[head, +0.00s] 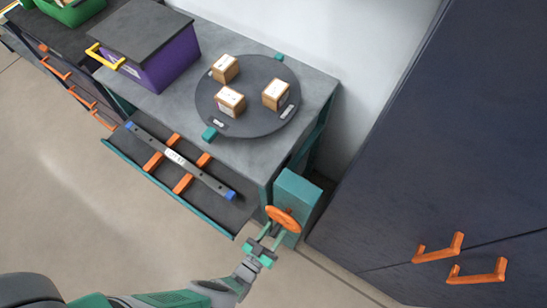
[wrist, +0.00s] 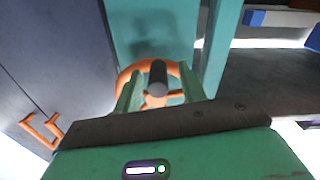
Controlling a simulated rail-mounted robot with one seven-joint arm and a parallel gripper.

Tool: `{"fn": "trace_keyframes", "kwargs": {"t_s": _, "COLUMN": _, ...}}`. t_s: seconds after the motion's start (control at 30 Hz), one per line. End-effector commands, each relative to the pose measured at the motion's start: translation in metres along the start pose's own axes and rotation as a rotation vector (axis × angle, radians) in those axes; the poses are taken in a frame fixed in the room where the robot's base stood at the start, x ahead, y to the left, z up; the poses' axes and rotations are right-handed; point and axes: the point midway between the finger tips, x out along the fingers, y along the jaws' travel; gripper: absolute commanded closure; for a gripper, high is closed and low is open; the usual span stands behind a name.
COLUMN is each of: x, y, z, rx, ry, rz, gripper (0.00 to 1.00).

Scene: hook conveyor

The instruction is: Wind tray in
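The tray (head: 228,214) is a dark, teal-edged slide-out that sticks out from under the grey table. A grey bar with blue ends (head: 196,172) and orange pieces lies on it. An orange handwheel (head: 283,217) is on a teal box (head: 298,192) at the tray's right end. The wheel also shows in the wrist view (wrist: 126,76), with a dark round knob (wrist: 158,74) pointing at the camera. My gripper (head: 271,231) is at the wheel. In the wrist view its green fingers (wrist: 160,92) are open on either side of the knob, with gaps showing.
A dark turntable (head: 248,122) with three small boxes stands on the table (head: 185,97). A purple box (head: 163,62) with a yellow handle is at its left. A dark cabinet (head: 440,140) with orange handles is on the right. Floor in front of the tray is clear.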

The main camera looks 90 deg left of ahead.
Motion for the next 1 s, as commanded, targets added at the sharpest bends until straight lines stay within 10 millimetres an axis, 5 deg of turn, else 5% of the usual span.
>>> {"fn": "trace_keyframes", "kwargs": {"t_s": 0.17, "x": -0.005, "y": 0.001, "z": 0.0, "rx": 0.0, "ry": -0.001, "rz": 0.001, "gripper": 0.59}}
{"fn": "trace_keyframes", "kwargs": {"t_s": 0.4, "x": -0.058, "y": 0.002, "z": 0.0, "rx": 0.001, "ry": -0.004, "rz": 0.007, "gripper": 0.59}}
{"fn": "trace_keyframes", "kwargs": {"t_s": 1.0, "x": -0.078, "y": 0.0, "z": 0.0, "rx": -0.001, "ry": 0.0, "rz": 0.0, "gripper": 0.61}}
